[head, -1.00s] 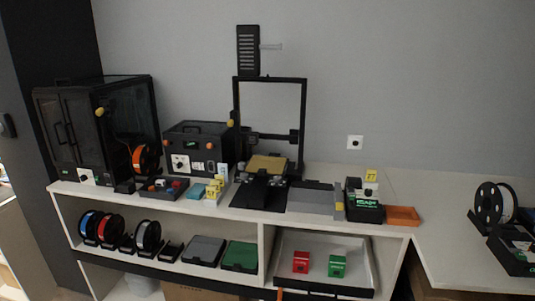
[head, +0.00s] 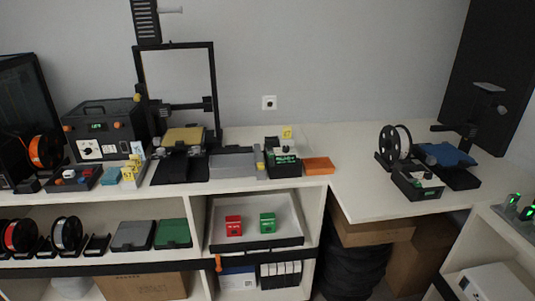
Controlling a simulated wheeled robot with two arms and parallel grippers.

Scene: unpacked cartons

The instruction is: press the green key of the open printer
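The open-frame printer (head: 213,90) stands on the white bench at centre left, with a black gantry and a yellow bed plate (head: 184,136). A dark control box (head: 283,160) with a lit green display stands to its right, past a grey flat block (head: 232,161). The green key is too small to tell apart on that box. Neither of my grippers is in view.
An orange tray (head: 319,165) lies right of the control box. A second machine with a blue top (head: 446,154), a spool (head: 395,142) and a box (head: 419,184) stands on the right bench. A red box (head: 233,225) and a green box (head: 267,223) sit on the shelf below.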

